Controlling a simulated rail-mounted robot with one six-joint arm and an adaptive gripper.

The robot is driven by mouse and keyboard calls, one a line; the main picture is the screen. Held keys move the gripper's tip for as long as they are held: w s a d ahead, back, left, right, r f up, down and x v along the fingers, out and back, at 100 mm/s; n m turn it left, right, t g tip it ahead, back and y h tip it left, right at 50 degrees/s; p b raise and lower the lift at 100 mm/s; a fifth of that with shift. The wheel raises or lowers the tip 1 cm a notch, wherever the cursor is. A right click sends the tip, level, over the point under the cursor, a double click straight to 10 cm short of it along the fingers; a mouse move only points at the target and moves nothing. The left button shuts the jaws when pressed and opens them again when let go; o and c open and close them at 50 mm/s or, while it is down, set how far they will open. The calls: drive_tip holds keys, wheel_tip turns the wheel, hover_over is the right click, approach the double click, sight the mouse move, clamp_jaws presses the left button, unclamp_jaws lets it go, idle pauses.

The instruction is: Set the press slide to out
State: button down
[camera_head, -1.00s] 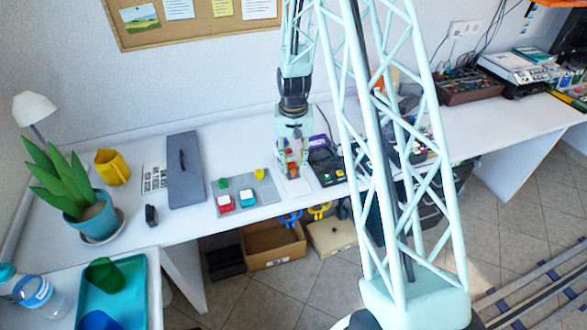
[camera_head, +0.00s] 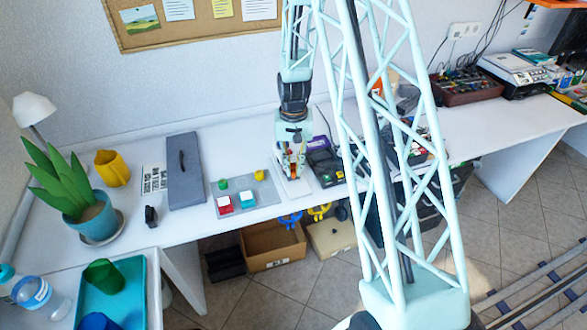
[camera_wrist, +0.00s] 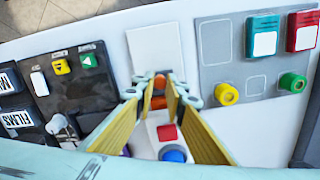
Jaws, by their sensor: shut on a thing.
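My gripper (camera_wrist: 160,92) is low over a small white device on the bench, its yellow-padded fingers closed around a small orange-red part (camera_wrist: 159,81). This part looks like the press slide's handle, but the fingers hide most of it. A white square plate (camera_wrist: 154,45) lies just beyond the fingertips in the wrist view. A red button (camera_wrist: 167,132) and a blue button (camera_wrist: 173,155) show between the fingers on the white body. In the head view my gripper (camera_head: 291,160) stands over the white base (camera_head: 296,188).
A grey tray (camera_wrist: 213,76) with red and teal white-topped boxes and yellow and green knobs lies beside the device. On its other side is a black unit (camera_wrist: 75,80) with green and yellow buttons. A grey panel (camera_head: 184,170) and a plant (camera_head: 75,200) stand further left.

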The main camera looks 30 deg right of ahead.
drive_tip(key=shift+s+a+b, duration=0.25)
drive_tip(key=shift+s, duration=1.05)
drive_tip(key=shift+s+a+b, duration=0.2)
drive_tip(key=shift+s+a, duration=0.1)
drive_tip(key=shift+s, duration=1.05)
drive_tip(key=shift+s+a+b, duration=0.25)
drive_tip(key=shift+s, duration=1.05)
drive_tip(key=c, duration=2.7)
unclamp_jaws()
drive_tip(key=shift+s, duration=0.1)
drive_tip(key=shift+o, duration=0.5)
drive_tip(key=shift+r, duration=0.15)
drive_tip(key=shift+r, duration=0.2)
wheel_tip(320, 180, up, 11)
drive_tip(key=shift+r, duration=0.15)
